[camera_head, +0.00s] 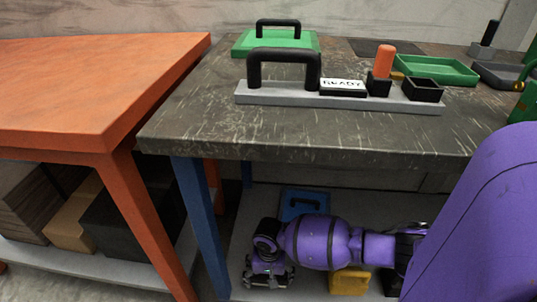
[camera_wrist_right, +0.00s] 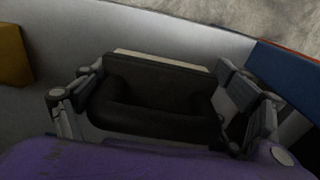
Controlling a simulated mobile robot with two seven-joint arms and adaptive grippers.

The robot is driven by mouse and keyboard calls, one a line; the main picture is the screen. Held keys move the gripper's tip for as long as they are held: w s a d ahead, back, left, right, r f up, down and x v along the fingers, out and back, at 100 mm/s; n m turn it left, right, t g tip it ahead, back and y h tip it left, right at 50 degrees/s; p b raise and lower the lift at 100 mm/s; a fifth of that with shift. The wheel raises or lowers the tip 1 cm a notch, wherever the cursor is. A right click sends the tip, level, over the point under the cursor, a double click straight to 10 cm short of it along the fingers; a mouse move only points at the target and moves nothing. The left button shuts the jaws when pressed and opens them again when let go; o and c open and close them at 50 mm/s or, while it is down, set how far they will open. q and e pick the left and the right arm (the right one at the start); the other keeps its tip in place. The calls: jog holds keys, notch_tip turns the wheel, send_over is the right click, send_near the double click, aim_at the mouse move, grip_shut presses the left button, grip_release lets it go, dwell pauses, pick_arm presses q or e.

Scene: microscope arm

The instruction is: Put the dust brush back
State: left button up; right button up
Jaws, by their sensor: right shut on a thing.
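My right gripper (camera_head: 268,281) is low, over the grey lower shelf under the dark workbench, in the head view. In the right wrist view, the right gripper (camera_wrist_right: 158,100) has its fingers on both sides of a black thing with a pale strip along its far edge, which looks like the dust brush (camera_wrist_right: 160,82). The gripper is shut on it. Whether the brush touches the shelf is not clear. In the head view the brush cannot be made out. My left gripper is not in view.
The bench top holds a grey rail (camera_head: 300,98) with a black arch, a READY sign (camera_head: 343,84), an orange-handled item (camera_head: 385,60) and an open black box (camera_head: 422,90). A blue bench leg (camera_head: 195,220) stands left of my gripper. A yellow block (camera_head: 350,283) and blue case (camera_head: 300,203) are on the shelf.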

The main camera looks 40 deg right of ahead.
notch_tip(320, 180, down, 2)
jog(key=shift+s+f+b, duration=0.1)
jog(key=shift+f+b, duration=0.1)
jog(key=shift+b, duration=0.15)
jog(key=shift+r, duration=0.15)
jog(key=o, duration=0.9)
jog(key=shift+o, duration=0.2)
notch_tip(320, 180, up, 11)
jog(key=p, duration=0.5)
jog(key=shift+r+p, duration=0.15)
jog(key=shift+p, duration=0.2)
jog(key=shift+r, duration=0.35)
jog(key=shift+s, duration=0.1)
